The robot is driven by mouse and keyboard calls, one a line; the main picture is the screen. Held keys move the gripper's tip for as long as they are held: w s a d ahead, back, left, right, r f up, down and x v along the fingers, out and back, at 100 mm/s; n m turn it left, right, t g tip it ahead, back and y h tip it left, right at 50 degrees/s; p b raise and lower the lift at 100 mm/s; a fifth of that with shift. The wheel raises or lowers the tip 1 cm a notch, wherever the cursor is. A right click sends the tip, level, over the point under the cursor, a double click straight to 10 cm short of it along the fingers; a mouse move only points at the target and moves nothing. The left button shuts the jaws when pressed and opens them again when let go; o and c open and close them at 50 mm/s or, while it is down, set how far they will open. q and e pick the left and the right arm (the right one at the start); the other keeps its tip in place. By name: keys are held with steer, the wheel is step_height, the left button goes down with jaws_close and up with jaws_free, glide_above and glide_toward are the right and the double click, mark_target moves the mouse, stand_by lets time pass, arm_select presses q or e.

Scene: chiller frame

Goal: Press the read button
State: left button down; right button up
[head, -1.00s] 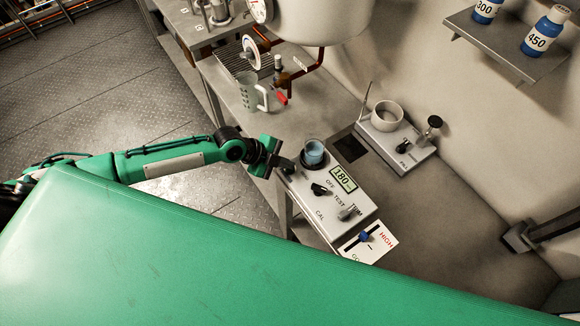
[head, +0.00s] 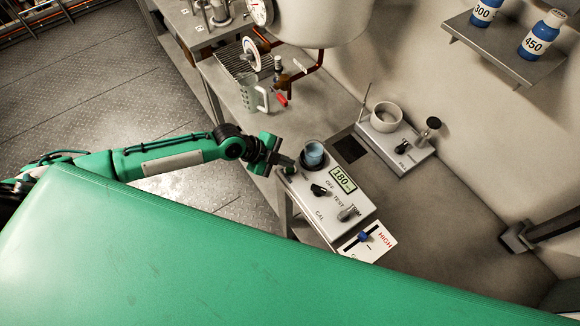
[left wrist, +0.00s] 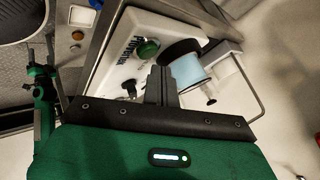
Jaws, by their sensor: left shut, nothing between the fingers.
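A white instrument box (head: 325,205) on the bench has a lit display (head: 343,180) reading 180, a dark knob by OFF and TEST, and a cup of blue liquid (head: 313,154) in a dark ring. In the left wrist view, a round green button (left wrist: 148,47) sits on its panel beside the dark ring; its label is too blurred to read. My left gripper (head: 285,162) is shut and empty at the box's left end, beside the cup. In the head view the fingers hide the button area. In the wrist view the fingers (left wrist: 160,85) point towards the button, contact unclear. My right gripper is out of view.
A card with a blue slider (head: 364,237) lies at the box's front end. A second device with a white cup (head: 386,116) stands behind to the right. A clear jug (head: 254,98) stands farther back on the bench. Blue bottles stand on a wall shelf (head: 505,52).

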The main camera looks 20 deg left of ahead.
mark_target(286, 170)
arm_select(q)
steer(key=shift+r+p, duration=1.5)
steer(key=shift+r, duration=1.05)
